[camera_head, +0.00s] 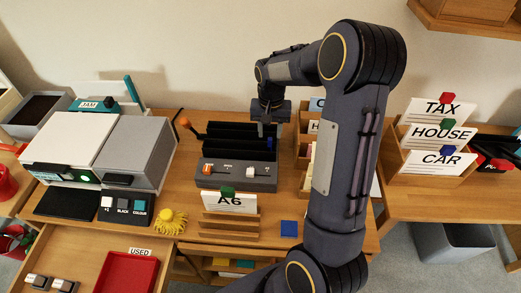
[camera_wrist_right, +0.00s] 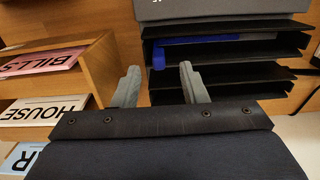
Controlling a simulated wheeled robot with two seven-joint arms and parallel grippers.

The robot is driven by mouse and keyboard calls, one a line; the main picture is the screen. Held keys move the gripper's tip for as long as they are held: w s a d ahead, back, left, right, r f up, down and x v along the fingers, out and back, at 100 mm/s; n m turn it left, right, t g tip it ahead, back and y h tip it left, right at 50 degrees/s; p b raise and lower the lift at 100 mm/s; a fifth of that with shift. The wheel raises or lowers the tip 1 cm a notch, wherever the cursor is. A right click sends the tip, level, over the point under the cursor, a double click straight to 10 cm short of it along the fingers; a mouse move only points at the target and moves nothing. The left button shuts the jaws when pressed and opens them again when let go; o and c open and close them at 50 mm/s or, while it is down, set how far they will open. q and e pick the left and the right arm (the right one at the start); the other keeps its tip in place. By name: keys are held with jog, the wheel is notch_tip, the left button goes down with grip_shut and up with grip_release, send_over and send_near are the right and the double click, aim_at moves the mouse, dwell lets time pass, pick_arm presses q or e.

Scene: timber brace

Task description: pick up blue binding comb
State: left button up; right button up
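The blue binding comb appears to be the blue piece (camera_wrist_right: 158,56) in the black slotted rack, with a long thin blue strip running along a slot beside it. In the head view only a small bit of blue (camera_head: 270,143) shows in the rack, near my gripper. My right gripper (camera_head: 264,128) hangs over the right end of the black rack (camera_head: 225,143). In the wrist view its two grey fingers (camera_wrist_right: 160,84) are apart with nothing between them, and the blue piece is beyond the gap. My left gripper is not in view.
A wooden card holder (camera_wrist_right: 88,85) stands close beside the right gripper. A grey box with sliders (camera_head: 238,174) is at the rack's front. An orange-tipped lever (camera_head: 186,123) rises at its left. A card stand marked A6 (camera_head: 230,203) and a blue square (camera_head: 289,228) are in front.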

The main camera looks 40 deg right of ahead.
aim_at(270, 139)
notch_tip(270, 139, down, 4)
jog(key=shift+s+f, duration=0.15)
jog(key=shift+c, duration=0.5)
grip_shut()
